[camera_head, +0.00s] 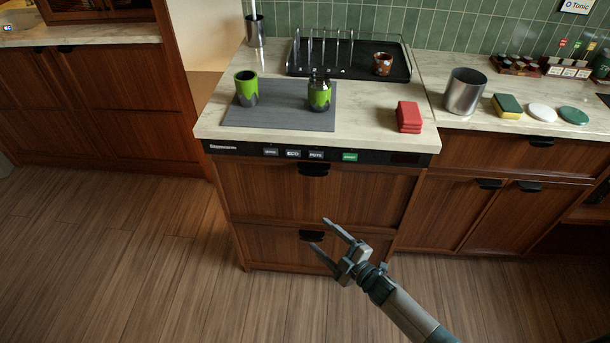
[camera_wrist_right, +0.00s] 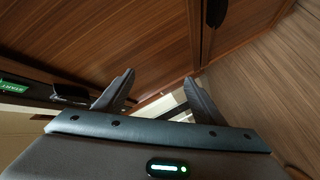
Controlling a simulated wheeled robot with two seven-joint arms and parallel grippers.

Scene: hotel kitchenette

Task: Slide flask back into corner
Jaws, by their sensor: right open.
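A green and dark bottle-shaped vessel with a narrow neck, which looks like the flask (camera_head: 319,95), stands upright on the right part of a grey mat (camera_head: 279,122) on the counter. A green and dark cup (camera_head: 246,90) stands on the mat to its left. My right gripper (camera_head: 319,234) is open and empty, in front of the cabinet drawers and below the counter top, well apart from the flask. In the right wrist view its two fingers (camera_wrist_right: 160,78) are spread before the wooden cabinet front. The flask does not show there. My left gripper is not in view.
A black tray rack (camera_head: 299,73) with a brown mug (camera_head: 383,64) stands behind the mat. Red folded cloths (camera_head: 409,116), a steel canister (camera_head: 464,92) and a sponge (camera_head: 507,106) are to the right. A metal cup (camera_head: 255,31) is at the back left. The counter's front edge (camera_head: 318,142) lies above my gripper.

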